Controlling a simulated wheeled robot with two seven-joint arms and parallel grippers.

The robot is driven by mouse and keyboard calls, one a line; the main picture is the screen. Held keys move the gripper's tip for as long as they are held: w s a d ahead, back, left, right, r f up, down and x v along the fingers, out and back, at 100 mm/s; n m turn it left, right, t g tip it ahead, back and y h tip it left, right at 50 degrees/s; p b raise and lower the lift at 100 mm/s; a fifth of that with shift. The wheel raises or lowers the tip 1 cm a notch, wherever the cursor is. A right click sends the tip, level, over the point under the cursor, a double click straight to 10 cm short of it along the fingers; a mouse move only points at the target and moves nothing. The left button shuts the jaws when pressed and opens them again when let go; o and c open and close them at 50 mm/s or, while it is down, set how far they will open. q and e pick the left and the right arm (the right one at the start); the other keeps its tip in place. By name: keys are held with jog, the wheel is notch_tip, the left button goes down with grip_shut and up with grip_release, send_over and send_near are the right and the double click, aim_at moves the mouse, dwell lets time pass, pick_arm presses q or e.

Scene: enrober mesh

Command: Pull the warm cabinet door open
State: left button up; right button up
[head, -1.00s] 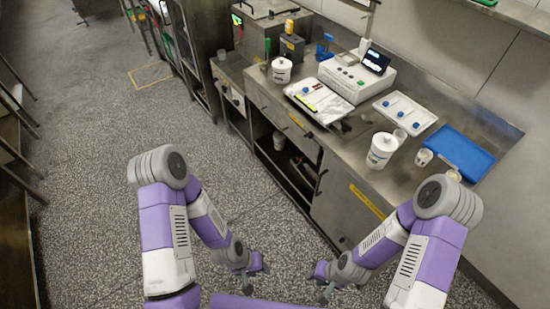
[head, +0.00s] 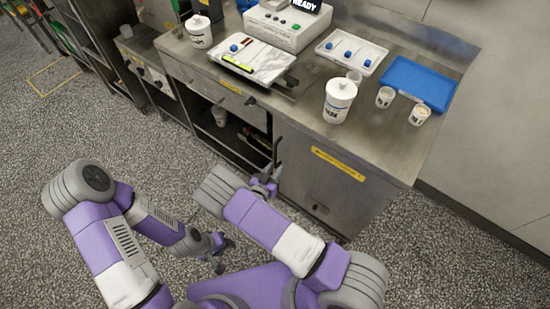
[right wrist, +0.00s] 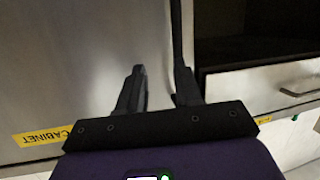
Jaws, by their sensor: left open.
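The warm cabinet door (head: 325,190) is a steel panel below the counter with a yellow label (head: 338,164); it looks closed. Its dark upright handle (head: 277,152) is at the door's left edge. In the right wrist view the handle (right wrist: 177,35) runs down to the fingers, close to the right-hand one. My right gripper (head: 265,182) is at the lower part of the handle; its fingers (right wrist: 160,88) are apart. I cannot tell whether they touch the handle. My left gripper (head: 219,252) is open and empty, low over the floor.
An open shelf bay (head: 238,135) lies left of the door, below a drawer (head: 225,88). The counter (head: 290,105) above carries a lidded white tub (head: 339,101), cups, a blue tray (head: 420,83) and a machine (head: 285,27). Speckled floor (head: 400,250) before the door is free.

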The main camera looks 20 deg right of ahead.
aim_at(275, 152)
pick_arm(q)
notch_tip(275, 152, down, 3)
jog(key=shift+b, duration=1.1)
pick_arm(e)
jog(key=w+r, duration=0.1)
jog(key=w, duration=0.1)
jog(key=w+d+t+h, duration=0.1)
jog(key=w, duration=0.1)
jog(key=w+d+r+m+t+h, duration=0.1)
jog(key=w, duration=0.1)
jog(key=shift+w+d+r, duration=0.2)
jog(key=shift+w+r, duration=0.05)
jog(key=shift+r, duration=0.1)
grip_shut()
